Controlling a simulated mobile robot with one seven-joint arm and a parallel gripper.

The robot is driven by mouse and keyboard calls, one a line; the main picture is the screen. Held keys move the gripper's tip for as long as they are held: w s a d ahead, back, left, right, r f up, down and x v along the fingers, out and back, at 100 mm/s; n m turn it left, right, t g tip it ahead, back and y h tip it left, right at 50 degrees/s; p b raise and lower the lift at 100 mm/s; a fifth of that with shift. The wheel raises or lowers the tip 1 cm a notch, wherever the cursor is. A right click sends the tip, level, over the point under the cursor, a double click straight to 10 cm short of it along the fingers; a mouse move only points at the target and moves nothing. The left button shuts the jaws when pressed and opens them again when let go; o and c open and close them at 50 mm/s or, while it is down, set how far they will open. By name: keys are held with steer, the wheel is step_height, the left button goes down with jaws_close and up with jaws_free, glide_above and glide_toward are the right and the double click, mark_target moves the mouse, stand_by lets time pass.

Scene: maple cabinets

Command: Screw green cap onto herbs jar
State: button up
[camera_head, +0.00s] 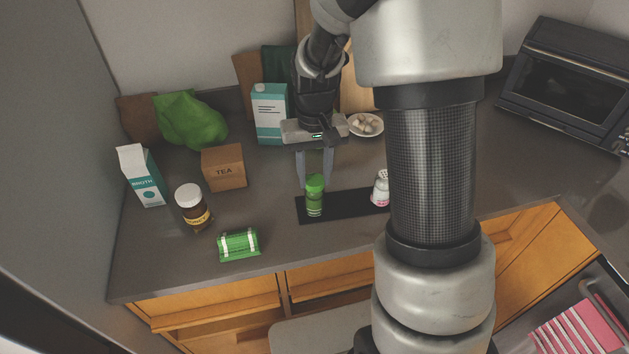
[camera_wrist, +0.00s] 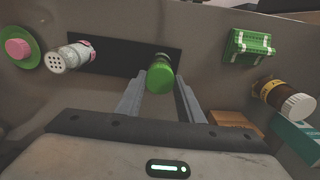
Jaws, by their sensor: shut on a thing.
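The herbs jar (camera_head: 315,204) is green with a pale band and stands upright on the left part of a black mat (camera_head: 345,206). The green cap (camera_head: 315,183) sits at the top of the jar, in line with it. I cannot tell how tightly it is seated. My gripper (camera_head: 315,185) points down from above, its two fingers on either side of the cap, shut on it. In the wrist view the cap (camera_wrist: 159,78) lies between the fingertips (camera_wrist: 160,92) and hides most of the jar.
A white-topped shaker (camera_head: 381,188) stands on the mat to the right. A plate (camera_head: 365,124) lies behind. Counter around the mat's front is clear.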

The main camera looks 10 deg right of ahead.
steer(key=m, duration=0.3)
steer(key=m+p, duration=0.1)
steer(key=m, duration=0.2)
steer(key=shift+f, duration=0.2)
steer(key=shift+s+r+m+p, duration=0.1)
steer(key=shift+m+p, duration=0.3)
steer(key=shift+m, duration=0.8)
steer(key=m, duration=0.1)
steer(key=m+p, duration=0.1)
steer(key=m, duration=0.1)
steer(key=shift+f+m, duration=0.25)
steer(key=shift+m, duration=0.05)
steer(key=o, duration=1.1)
